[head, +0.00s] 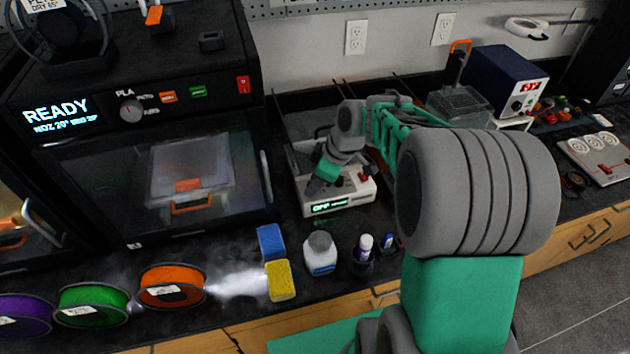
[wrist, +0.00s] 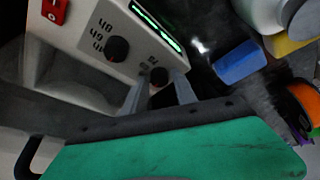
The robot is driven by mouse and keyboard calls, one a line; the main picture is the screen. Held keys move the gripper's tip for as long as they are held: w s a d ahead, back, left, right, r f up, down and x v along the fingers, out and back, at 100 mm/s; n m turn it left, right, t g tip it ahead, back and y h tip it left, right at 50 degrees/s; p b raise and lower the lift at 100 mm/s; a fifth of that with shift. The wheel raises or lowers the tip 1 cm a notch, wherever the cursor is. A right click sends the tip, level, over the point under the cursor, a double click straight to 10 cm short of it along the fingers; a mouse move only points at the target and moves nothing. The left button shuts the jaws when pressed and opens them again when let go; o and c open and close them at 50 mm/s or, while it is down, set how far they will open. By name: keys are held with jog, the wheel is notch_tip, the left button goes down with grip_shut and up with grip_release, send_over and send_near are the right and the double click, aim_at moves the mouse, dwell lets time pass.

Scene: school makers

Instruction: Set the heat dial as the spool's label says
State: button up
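The white heater box (head: 351,194) stands on the dark counter; its green display reads OFF in the head view. In the wrist view its panel (wrist: 84,22) shows a larger black dial (wrist: 116,49) with printed numbers and a smaller dark knob (wrist: 160,75). My gripper (wrist: 160,88) has its fingers apart, one on each side of the smaller knob; I cannot tell whether they touch it. In the head view my gripper (head: 316,184) is low at the box's left front. A spool on top (head: 42,35) has a label reading "DRY 65°", partly cut off.
Orange (head: 172,278), green (head: 90,297) and purple (head: 22,306) spools with small unreadable labels line the counter's front. Blue (head: 270,240) and yellow (head: 281,281) sponges and a white jar (head: 320,258) stand before the box. A black machine (head: 130,120) reading READY is at left.

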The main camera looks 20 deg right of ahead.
jog(key=shift+c, duration=0.5)
grip_shut()
jog(key=shift+m, duration=0.4)
jog(key=m, duration=0.1)
jog(key=m+t+h+b, duration=0.1)
jog(key=m, duration=0.1)
jog(key=shift+s+a+f+b, duration=0.1)
jog(key=shift+a+b, duration=0.1)
jog(key=shift+b, duration=0.1)
jog(key=m+h, duration=0.1)
jog(key=m, duration=0.1)
jog(key=m+b, duration=0.1)
jog(key=m, duration=0.1)
jog(key=shift+a+t+h, duration=0.15)
jog(key=shift+t+h, duration=0.15)
jog(key=shift+h, duration=0.1)
jog(key=m, duration=0.2)
jog(key=m+h, duration=0.1)
jog(key=m, duration=0.1)
jog(key=shift+a+h, duration=0.15)
jog(key=shift+h, duration=0.15)
jog(key=shift+m+g+h+b, duration=0.35)
jog(key=shift+m+h, duration=0.25)
jog(key=shift+m, duration=1.3)
